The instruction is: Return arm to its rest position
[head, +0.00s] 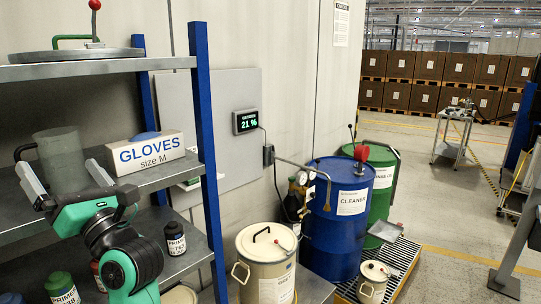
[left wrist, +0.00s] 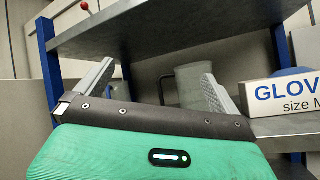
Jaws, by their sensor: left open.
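My left arm with its green gripper (head: 66,180) reaches in at the lower left of the head view, at the middle shelf of the rack. Its two grey fingers are spread apart with nothing held between them. A grey translucent jug (head: 61,160) with a dark handle stands just beyond the fingers. In the left wrist view, the open gripper (left wrist: 155,82) faces the rack, and the jug (left wrist: 183,88) shows behind the right finger, partly hidden by it. I cannot tell whether the finger touches the jug. My right gripper is in neither view.
A glove box (head: 146,153) sits right of the gripper on the middle shelf (head: 165,178). The upper shelf (head: 100,67) is above the gripper, and a blue upright (head: 208,150) bounds the rack. Bottles stand below. A beige drum (head: 267,262) and blue drum (head: 338,220) stand to the right.

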